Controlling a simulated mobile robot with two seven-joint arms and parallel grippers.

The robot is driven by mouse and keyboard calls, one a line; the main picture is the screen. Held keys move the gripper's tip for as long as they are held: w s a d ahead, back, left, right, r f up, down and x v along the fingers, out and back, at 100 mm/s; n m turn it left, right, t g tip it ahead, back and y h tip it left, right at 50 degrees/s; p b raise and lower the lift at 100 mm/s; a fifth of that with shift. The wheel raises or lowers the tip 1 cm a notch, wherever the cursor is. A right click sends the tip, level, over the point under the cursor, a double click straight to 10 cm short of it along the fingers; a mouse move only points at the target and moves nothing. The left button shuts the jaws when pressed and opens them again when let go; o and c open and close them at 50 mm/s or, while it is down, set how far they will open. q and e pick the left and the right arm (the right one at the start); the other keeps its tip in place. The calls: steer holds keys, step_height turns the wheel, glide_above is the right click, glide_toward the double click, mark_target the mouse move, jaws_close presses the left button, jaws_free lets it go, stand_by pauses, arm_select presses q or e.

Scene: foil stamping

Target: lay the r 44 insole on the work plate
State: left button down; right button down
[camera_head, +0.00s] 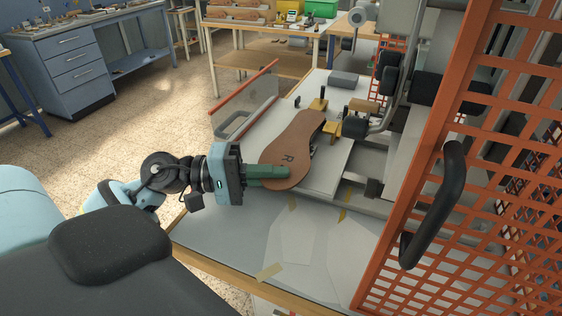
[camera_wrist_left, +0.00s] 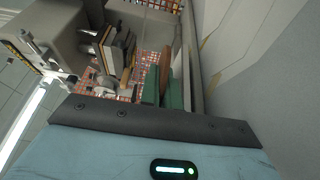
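The brown insole (camera_head: 297,148), marked with an R, is over the pale work plate (camera_head: 335,165) in the head view, its wider end toward my left arm. No size number is readable. My left gripper (camera_head: 278,177) has its green fingers at the near end of the insole, one above and one below its edge. In the left wrist view the insole (camera_wrist_left: 165,68) shows edge-on as a brown strip between the green fingers (camera_wrist_left: 163,92), which look closed on it. I cannot tell whether the insole touches the plate. My right gripper is in neither view.
Brass stops (camera_head: 318,102) and the press arm (camera_head: 372,122) stand at the insole's far end. An orange mesh guard (camera_head: 470,215) with a black handle (camera_head: 435,205) closes off the right. A clear panel (camera_head: 243,100) stands at the left. Pale sheets (camera_head: 292,235) lie on the near tabletop.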

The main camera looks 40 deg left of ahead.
arm_select(q)
step_height(320, 180, up, 10)
steer(key=shift+f, duration=0.1)
stand_by(0.4)
steer(key=shift+s, duration=0.15)
